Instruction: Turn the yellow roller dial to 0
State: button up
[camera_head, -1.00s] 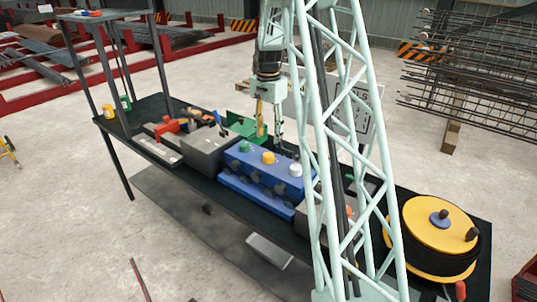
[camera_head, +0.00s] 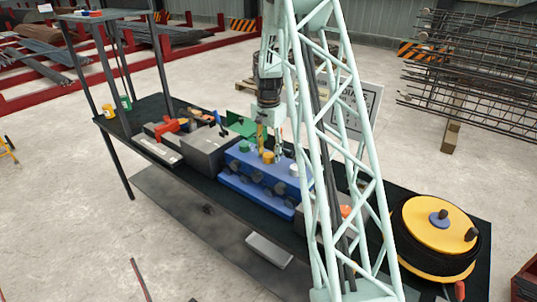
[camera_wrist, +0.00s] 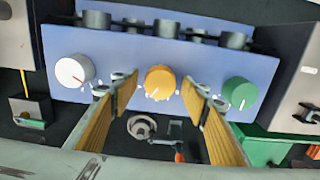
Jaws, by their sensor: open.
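The yellow dial (camera_wrist: 160,82) sits in the middle of the top of a blue box, between a white dial (camera_wrist: 75,71) and a green dial (camera_wrist: 239,93). A light mark shows near its lower left edge; I cannot read any number. My gripper (camera_wrist: 162,95) is open, with one wood-coloured finger on each side of the yellow dial and a gap to it on both sides. In the head view my gripper (camera_head: 269,150) is over the blue box (camera_head: 262,187), and its fingers partly hide the yellow dial (camera_head: 268,157).
The box stands on a dark workbench (camera_head: 125,135). A grey box (camera_head: 203,155) stands beside it at left. A green tray (camera_head: 240,127) is behind. A large yellow-topped reel (camera_head: 422,215) is at the bench's right end. My lattice column hides part of the bench.

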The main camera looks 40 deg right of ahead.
jog(key=shift+c, duration=0.9)
jog(key=c, duration=0.7)
jog(key=shift+o, duration=0.2)
jog(key=shift+f+n, duration=0.1)
jog(key=shift+n, duration=0.3)
jog(key=n+b, duration=0.1)
jog(key=n, duration=0.2)
jog(key=n+b, duration=0.1)
jog(key=n, duration=0.2)
jog(key=shift+n, duration=0.3)
jog(key=n+b, duration=0.1)
jog(key=n, duration=0.4)
jog(key=shift+n+b, duration=0.5)
jog(key=shift+n, duration=2.2)
